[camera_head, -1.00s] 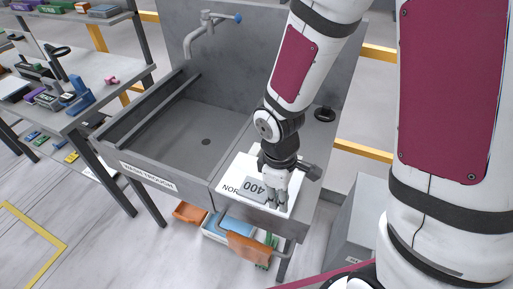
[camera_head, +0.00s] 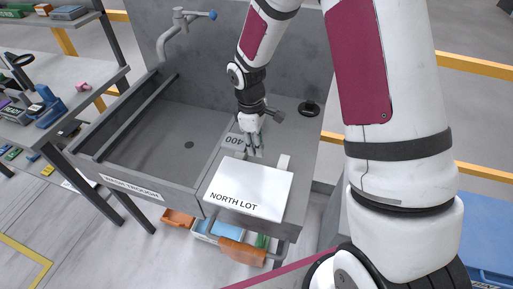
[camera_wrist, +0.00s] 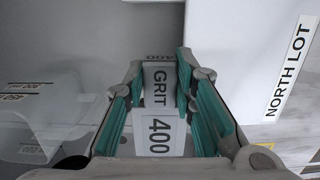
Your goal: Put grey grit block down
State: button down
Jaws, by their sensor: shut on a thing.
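The grey grit block (camera_head: 240,145), marked 400, is in my gripper (camera_head: 254,143), just behind the white NORTH LOT board (camera_head: 250,187). In the wrist view, the block (camera_wrist: 158,85) reads GRIT 400 and sits between the two teal finger pads of my gripper (camera_wrist: 160,110). My gripper is shut on it. The NORTH LOT board also shows at the right of the wrist view (camera_wrist: 250,50), beside the block. The underside of the block is hidden, so I cannot tell whether it touches the grey surface below.
The wash trough (camera_head: 130,180) with its open basin lies left of the block, with a tap (camera_head: 180,35) at its back. A black round thing (camera_head: 309,108) stands at the back right. Coloured bins (camera_head: 242,252) are below.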

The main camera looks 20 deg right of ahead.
jog(key=shift+w+d, duration=0.15)
jog(key=shift+w, duration=0.45)
jog(key=shift+w+f+p, duration=0.15)
jog(key=shift+f+p, duration=0.25)
jog(key=shift+f, duration=1.4)
jog(key=c, duration=1.6)
grip_release()
jog(key=shift+f, duration=0.15)
